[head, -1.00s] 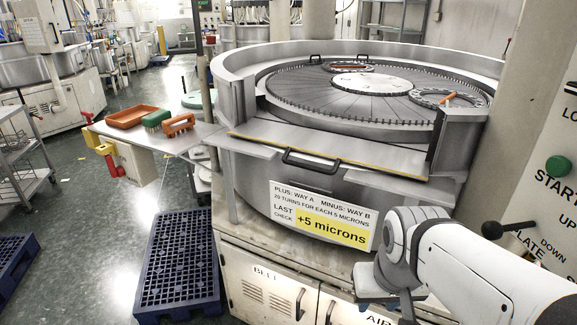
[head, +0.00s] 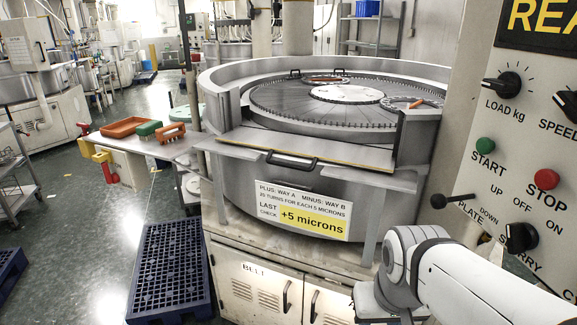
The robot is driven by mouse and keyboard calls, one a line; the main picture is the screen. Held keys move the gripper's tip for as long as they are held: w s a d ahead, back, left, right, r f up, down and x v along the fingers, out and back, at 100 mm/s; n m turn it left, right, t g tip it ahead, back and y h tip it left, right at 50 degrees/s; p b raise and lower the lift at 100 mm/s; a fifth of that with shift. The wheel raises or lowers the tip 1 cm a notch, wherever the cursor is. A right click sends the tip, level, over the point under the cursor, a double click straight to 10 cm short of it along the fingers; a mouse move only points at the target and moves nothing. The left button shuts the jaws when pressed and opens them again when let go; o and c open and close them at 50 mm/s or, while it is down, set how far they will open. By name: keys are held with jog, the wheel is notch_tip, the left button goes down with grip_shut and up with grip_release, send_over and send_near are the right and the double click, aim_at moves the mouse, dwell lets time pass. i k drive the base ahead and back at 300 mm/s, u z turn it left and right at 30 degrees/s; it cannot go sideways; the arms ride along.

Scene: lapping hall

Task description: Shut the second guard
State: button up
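The round lapping machine (head: 330,205) stands in the middle with an open front gap in its grey rim wall. A flat guard panel (head: 330,149) with a yellow edge and a black handle (head: 292,161) lies folded out, roughly level, at that gap. Beyond it is the dark segmented plate (head: 290,98) with toothed ring carriers (head: 400,102). I cannot tell whether this panel is the second guard. My white arm shows at lower right, in front of the cabinet and apart from the panel. My gripper's fingers are not in view.
The control panel (head: 520,150) with knobs and buttons rises at right; its black lever (head: 438,201) sticks out near my arm. A side table (head: 125,141) with an orange tray and brushes stands left. A blue pallet (head: 170,270) lies on the floor.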

aim_at(376, 157)
jog(key=i, duration=0.9)
jog(key=u, duration=0.05)
